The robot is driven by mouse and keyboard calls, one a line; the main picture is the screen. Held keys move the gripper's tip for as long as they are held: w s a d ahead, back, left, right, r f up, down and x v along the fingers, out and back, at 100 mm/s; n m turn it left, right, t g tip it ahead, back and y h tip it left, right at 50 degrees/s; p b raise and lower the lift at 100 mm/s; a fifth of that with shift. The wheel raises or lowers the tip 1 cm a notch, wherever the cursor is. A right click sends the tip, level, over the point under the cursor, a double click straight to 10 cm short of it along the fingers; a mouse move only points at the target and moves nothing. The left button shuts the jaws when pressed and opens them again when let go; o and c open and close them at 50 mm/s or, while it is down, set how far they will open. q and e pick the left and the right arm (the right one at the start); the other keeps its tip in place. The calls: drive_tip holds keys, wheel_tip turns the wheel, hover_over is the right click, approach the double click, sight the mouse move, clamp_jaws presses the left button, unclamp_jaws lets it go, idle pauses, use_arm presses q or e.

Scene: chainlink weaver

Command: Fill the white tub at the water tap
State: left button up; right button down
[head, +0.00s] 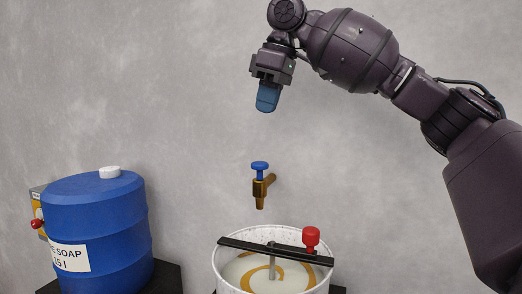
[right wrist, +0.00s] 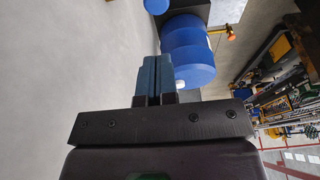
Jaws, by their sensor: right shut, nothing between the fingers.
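The white tub (head: 226,270) stands at the bottom of the head view, cut off by the lower edge. A dark bar (head: 240,245) with a red knob (head: 311,237) lies across its rim. Inside it is something pale with an ochre swirl; I cannot tell its level. The brass water tap (head: 259,190) with a blue handle (head: 259,166) sticks out from the wall, its spout pointing down above the tub. My right gripper (head: 267,97) is shut and empty, fingers down, clearly above the tap handle. Its closed fingers (right wrist: 153,78) show in the right wrist view. My left gripper is out of view.
A blue soap drum (head: 100,222) with a white cap and a red tap stands at the left on a dark stand (head: 168,280). A blue drum (right wrist: 188,50) also shows in the right wrist view, beyond the fingers. The grey wall is bare around the tap.

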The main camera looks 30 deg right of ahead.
sight(260, 163)
drive_tip(key=x, duration=0.8)
drive_tip(key=shift+s+d+f, duration=0.2)
drive_tip(key=shift+s+f, duration=0.05)
drive_tip(key=shift+f, duration=0.05)
drive_tip(key=shift+d+f+p, duration=0.1)
drive_tip(key=shift+f+p, duration=0.2)
drive_tip(key=shift+f, duration=0.55)
drive_tip(key=shift+s+f, duration=0.1)
drive_tip(key=shift+f, duration=1.1)
